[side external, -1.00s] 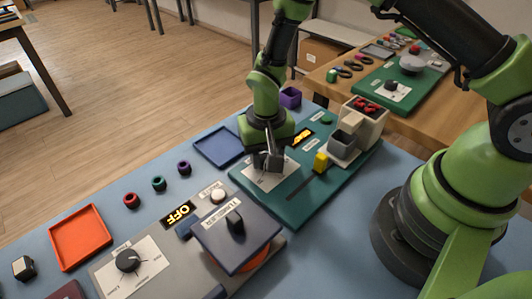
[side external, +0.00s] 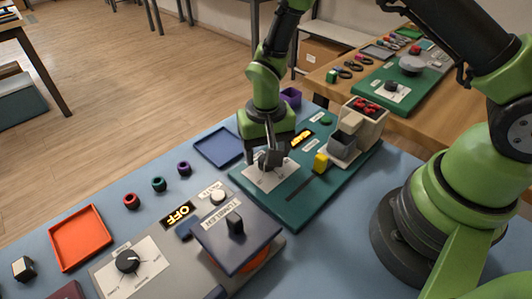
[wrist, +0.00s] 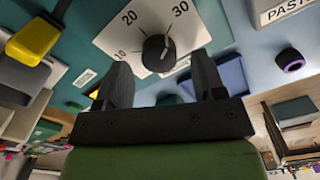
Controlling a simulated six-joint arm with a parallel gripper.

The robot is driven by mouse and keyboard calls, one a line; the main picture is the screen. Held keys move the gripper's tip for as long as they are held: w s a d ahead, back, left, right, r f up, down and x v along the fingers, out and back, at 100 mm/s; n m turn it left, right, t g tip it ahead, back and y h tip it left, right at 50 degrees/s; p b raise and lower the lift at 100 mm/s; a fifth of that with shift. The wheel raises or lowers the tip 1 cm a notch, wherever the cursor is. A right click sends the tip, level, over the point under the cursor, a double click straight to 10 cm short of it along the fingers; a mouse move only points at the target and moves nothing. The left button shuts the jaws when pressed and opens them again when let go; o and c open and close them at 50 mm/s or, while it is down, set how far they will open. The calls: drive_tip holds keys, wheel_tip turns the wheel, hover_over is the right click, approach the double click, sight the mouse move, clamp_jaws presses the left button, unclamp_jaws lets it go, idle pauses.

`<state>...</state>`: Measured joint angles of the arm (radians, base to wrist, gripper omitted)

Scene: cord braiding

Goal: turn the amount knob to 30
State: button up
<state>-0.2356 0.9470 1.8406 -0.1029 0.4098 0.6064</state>
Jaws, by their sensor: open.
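The amount knob (wrist: 155,52) is a dark round knob on a white dial plate (wrist: 105,38) marked 10, 20 and 30, seen in the wrist view. A pale mark by the knob appears to point up between 20 and 30; the exact reading is unclear. My gripper (wrist: 160,78) is open and empty, its two fingers apart, with the knob showing between and beyond the tips. In the side view my gripper (side external: 270,160) hangs over the white dial plate (side external: 262,183) on the green board (side external: 300,205) and hides the knob.
A blue tray (side external: 218,147) lies to the left.

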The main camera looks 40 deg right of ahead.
wheel_tip(320, 180, up, 9)
drive_tip(key=shift+f, duration=0.2)
wheel_tip(320, 180, up, 7)
idle(0.7)
drive_tip(key=s+d+r+t+y, duration=0.1)
drive_tip(key=s+d+r+t, duration=0.1)
drive_tip(key=s+r, duration=0.4)
drive_tip(key=s+d+r+n+t+y, duration=0.1)
drive_tip(key=s+r+t, duration=0.4)
drive_tip(key=s, duration=0.5)
drive_tip(key=shift+s+d+r, duration=0.25)
drive_tip(key=shift+d+r, duration=0.35)
drive_tip(key=shift+d, duration=0.25)
